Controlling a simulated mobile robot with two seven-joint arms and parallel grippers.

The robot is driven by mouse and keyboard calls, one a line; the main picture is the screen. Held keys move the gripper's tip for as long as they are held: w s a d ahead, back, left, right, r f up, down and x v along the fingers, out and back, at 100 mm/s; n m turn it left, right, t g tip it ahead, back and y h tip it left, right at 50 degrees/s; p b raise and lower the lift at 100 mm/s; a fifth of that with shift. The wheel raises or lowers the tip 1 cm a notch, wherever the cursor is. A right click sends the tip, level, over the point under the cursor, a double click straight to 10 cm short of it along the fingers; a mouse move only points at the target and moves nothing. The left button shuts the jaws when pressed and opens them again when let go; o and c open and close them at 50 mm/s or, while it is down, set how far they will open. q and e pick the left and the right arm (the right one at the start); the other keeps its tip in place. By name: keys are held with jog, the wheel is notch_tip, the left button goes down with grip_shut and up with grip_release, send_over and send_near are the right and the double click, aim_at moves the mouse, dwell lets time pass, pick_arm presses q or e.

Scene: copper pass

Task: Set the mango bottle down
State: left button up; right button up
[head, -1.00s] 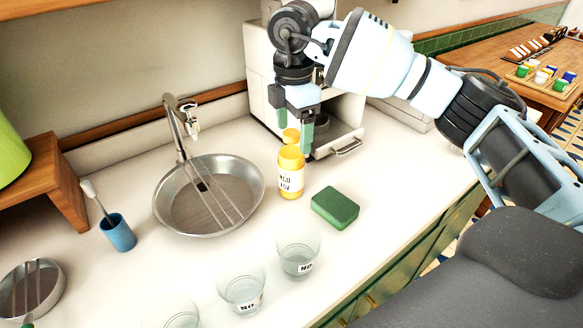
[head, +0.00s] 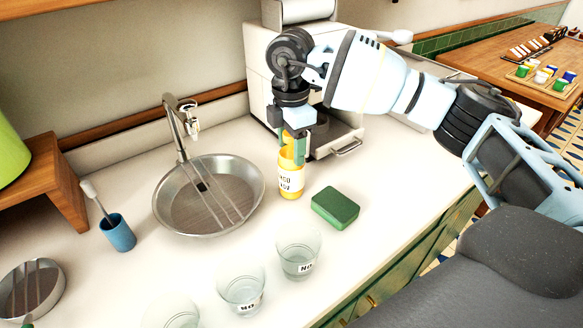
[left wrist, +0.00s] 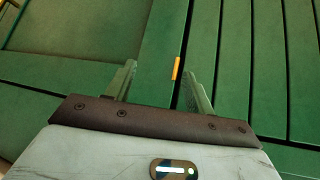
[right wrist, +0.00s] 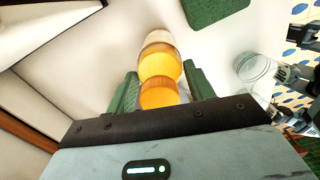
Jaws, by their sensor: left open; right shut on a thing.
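The mango bottle (head: 290,183) is orange-yellow with a white label, partly readable. It stands upright on the counter beside the steel sink, its base seeming to touch the surface. My right gripper (head: 293,149) points down from above with its green fingers shut on the bottle's upper part, hiding some of the top. In the right wrist view the bottle (right wrist: 160,66) shows between the fingers (right wrist: 162,88). My left gripper (left wrist: 160,78) is open and empty in the left wrist view, in front of green cabinet panels; the head view does not show it.
A green sponge (head: 335,208) lies right of the bottle. The round sink (head: 170,215) is to the left. Clear glasses (head: 298,262) stand nearer the front. A coffee machine (head: 262,85) stands close behind the gripper. A blue cup with a brush (head: 118,234) is further left.

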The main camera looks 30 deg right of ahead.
grip_shut()
jog(key=shift+r, duration=0.1)
